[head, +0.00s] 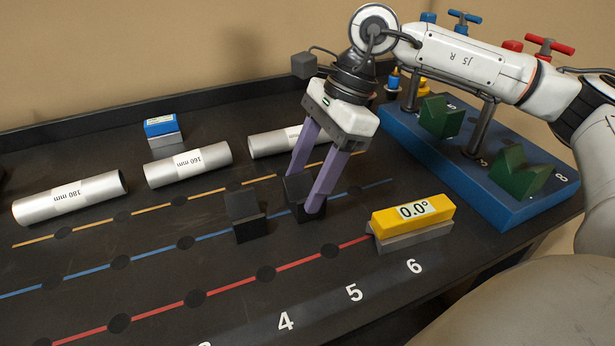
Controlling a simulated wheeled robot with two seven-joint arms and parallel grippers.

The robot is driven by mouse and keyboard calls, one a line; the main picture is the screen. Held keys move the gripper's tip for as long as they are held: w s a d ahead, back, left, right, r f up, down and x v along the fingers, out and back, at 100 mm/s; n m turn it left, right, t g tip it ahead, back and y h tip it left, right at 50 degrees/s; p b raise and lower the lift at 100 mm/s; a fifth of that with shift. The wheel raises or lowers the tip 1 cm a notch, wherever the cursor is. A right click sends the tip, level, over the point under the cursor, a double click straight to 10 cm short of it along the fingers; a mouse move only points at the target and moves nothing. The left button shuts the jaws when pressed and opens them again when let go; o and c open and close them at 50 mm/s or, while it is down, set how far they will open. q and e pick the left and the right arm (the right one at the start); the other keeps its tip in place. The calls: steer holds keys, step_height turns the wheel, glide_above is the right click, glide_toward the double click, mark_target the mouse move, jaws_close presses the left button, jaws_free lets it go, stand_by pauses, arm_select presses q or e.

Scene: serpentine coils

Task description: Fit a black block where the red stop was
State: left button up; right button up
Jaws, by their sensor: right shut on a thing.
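My right gripper (304,194) reaches down from the upper right with its purple fingers. It is shut on a black block (298,190), at or just above the dark table near the blue line; I cannot tell whether the block touches the table. A second black block (246,216) stands just left of it on the blue line (213,236). A small gap shows between the two blocks. No red stop shows in this view. My left gripper is out of view.
Silver tubes (188,165) lie behind the blocks. A yellow level marked 0.0° (413,216) sits on a grey base to the right, at the red line's end (300,262). A blue stand (470,180) with green V-blocks is beyond it.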

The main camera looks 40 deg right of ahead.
steer(key=o, duration=1.5)
steer(key=shift+f, duration=0.15)
steer(key=shift+o, duration=0.2)
steer(key=shift+r, duration=0.2)
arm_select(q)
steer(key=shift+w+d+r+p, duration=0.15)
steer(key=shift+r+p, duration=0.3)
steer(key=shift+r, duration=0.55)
arm_select(e)
steer(key=v, duration=1)
